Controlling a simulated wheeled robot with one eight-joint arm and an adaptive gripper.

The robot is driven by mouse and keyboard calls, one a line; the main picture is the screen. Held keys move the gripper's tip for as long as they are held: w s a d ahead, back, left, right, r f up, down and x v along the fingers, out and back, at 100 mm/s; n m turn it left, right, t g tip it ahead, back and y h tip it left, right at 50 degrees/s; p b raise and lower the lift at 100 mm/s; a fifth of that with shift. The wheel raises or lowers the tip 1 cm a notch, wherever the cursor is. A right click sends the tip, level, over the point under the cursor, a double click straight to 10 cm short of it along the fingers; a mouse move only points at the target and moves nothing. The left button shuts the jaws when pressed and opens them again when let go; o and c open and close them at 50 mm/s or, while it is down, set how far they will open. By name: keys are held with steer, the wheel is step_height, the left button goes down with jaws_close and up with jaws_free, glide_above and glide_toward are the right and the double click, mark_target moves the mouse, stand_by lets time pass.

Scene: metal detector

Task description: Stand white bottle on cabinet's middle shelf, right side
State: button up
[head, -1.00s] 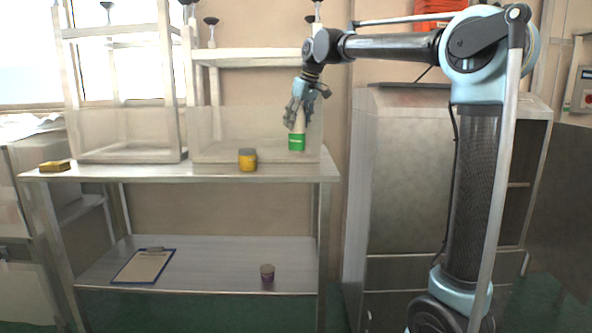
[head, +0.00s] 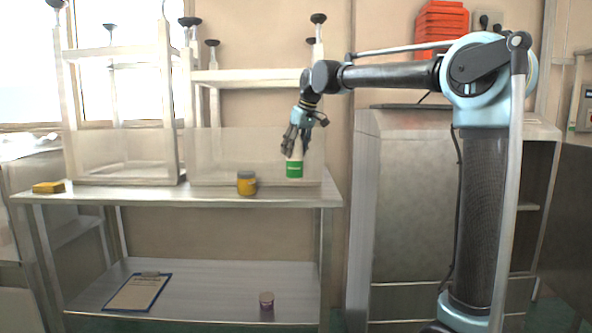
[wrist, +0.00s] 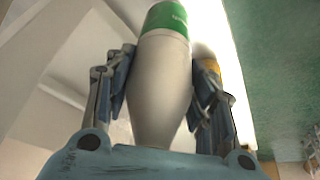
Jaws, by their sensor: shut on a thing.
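The white bottle (head: 294,169) with a green band hangs upright below my gripper (head: 298,142), over the right end of the metal table. In the wrist view, the two fingers of my gripper (wrist: 160,95) are shut on the white body of the bottle (wrist: 160,80), with its green band at the top of the picture. Whether the bottle's base touches the table top is unclear. The grey metal cabinet (head: 405,205) stands right of the table. Its open shelf side (head: 530,215) shows only as a narrow strip at the right, partly behind my arm.
A yellow jar (head: 246,184) stands left of the bottle on the table (head: 130,196); a yellow block (head: 48,187) lies at the far left. Upturned stools with clear panels stand behind. The lower shelf holds a clipboard (head: 138,292) and a small cup (head: 266,300).

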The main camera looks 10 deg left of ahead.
mark_target(295, 162)
steer(key=shift+f, duration=2.45)
steer(key=shift+f, duration=0.15)
steer(key=o, duration=1.4)
steer(key=v, duration=1.7)
steer(key=shift+d, duration=0.15)
